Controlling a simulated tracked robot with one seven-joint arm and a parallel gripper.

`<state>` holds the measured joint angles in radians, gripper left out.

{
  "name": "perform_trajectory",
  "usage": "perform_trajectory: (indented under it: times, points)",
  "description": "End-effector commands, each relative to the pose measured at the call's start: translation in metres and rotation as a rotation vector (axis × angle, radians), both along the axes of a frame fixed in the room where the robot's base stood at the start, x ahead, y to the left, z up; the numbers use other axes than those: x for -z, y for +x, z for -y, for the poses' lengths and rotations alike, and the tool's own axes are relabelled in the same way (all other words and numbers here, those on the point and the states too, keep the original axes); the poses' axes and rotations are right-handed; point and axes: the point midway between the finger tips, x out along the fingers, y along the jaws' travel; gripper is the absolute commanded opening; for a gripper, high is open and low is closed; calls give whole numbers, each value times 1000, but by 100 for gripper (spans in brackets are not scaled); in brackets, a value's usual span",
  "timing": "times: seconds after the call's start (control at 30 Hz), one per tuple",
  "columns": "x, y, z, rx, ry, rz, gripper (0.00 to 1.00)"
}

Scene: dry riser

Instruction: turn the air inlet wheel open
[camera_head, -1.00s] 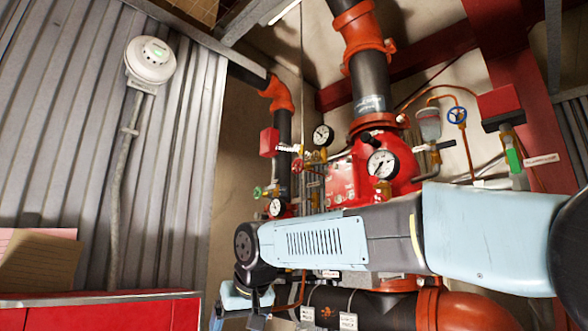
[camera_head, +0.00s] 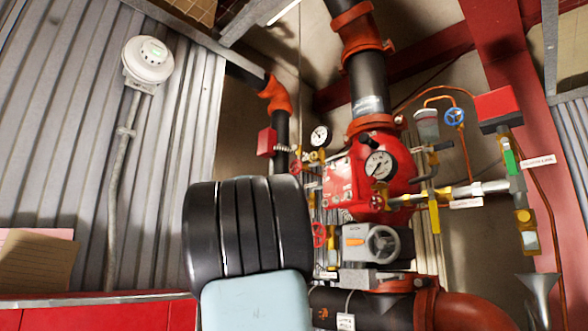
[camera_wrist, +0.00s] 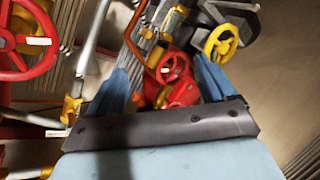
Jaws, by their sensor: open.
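Several handwheels show, and I cannot tell which is the air inlet wheel; the tags are too small to read. In the head view a blue wheel (camera_head: 455,117) is at the upper right. A red wheel (camera_head: 319,235) is beside my arm, another red wheel (camera_head: 376,200) is below the large gauge, and a grey wheel (camera_head: 382,243) is lower down. My gripper (camera_wrist: 162,82) is open, its blue fingers apart and empty. Between and beyond them is a small red wheel (camera_wrist: 172,68). A yellow wheel (camera_wrist: 222,42) is near the right finger. A larger red wheel (camera_wrist: 25,42) is at left.
The red valve body (camera_head: 347,177) with its gauge (camera_head: 380,166) stands among thin pipes. A horn-shaped fitting (camera_head: 537,290) is at lower right. A corrugated wall (camera_head: 60,120) with a white round device (camera_head: 148,60) is at left. A red surface (camera_head: 100,312) is at lower left.

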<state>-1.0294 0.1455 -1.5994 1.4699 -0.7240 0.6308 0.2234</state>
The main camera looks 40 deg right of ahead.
Motion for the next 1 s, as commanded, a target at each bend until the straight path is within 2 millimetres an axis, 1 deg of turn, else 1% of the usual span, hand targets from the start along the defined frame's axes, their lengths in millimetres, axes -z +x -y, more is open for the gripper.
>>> perform_trajectory:
  times: [0.03, 0.07, 0.1, 0.17, 0.2, 0.3, 0.4, 0.5, 0.6, 0.7, 0.77, 1.0]
  points:
    - [-18, -3, -3, 10, -64, -4, 84]
    - [-29, -7, -4, 18, -101, -6, 84]
    - [-46, -13, -6, 26, -153, -7, 84]
    - [-73, -24, -12, 41, -230, -9, 84]
    - [-91, -32, -18, 50, -280, -10, 84]
    - [-134, -53, -36, 71, -395, -6, 84]
    - [-170, -75, -54, 89, -486, -1, 84]
    - [-195, -92, -68, 105, -548, 4, 84]
    - [-208, -101, -76, 111, -582, 6, 84]
    - [-213, -104, -76, 115, -593, 5, 84]
    - [-214, -103, -72, 116, -593, 5, 84]
    - [-220, -93, -46, 118, -590, 5, 84]
